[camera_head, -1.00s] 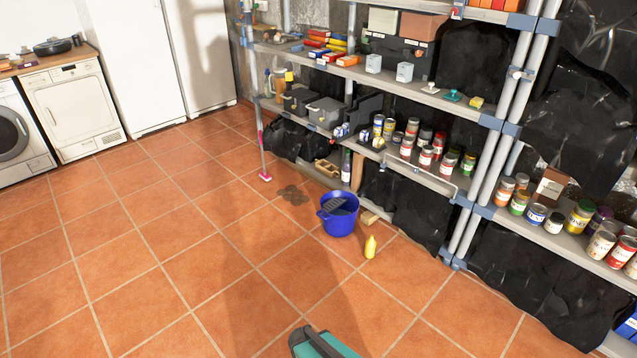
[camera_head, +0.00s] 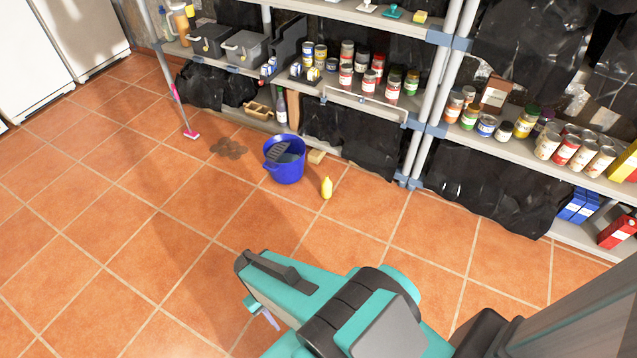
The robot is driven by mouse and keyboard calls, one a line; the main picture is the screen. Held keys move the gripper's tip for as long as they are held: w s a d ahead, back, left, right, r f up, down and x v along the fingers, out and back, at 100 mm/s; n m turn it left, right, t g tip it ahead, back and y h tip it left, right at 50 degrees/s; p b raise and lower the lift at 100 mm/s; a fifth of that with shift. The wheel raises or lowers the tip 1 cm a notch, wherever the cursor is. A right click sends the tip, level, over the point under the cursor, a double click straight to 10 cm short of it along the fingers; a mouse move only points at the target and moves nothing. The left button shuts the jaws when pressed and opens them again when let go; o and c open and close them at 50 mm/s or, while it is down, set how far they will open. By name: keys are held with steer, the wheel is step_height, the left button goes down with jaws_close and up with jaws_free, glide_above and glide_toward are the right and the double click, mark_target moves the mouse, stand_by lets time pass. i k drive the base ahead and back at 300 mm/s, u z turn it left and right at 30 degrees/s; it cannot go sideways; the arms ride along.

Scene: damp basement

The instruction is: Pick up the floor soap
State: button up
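The bottle and bucket look apart. My teal and black arm reaches in from the bottom right. Part of what seems to be my gripper (camera_head: 263,312) shows below the arm's left end, nearer the camera and lower left of the bottle in the picture. The arm hides most of it, so its opening is unclear. Nothing touches the bottle.
A metal shelf (camera_head: 350,102) with cans stands behind the bucket. Its upright post (camera_head: 421,130) meets the floor right of the bottle. A wooden block (camera_head: 317,157) lies by the bucket. The left floor is clear.

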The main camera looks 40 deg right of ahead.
mark_target(326, 184)
steer(key=i, duration=0.95)
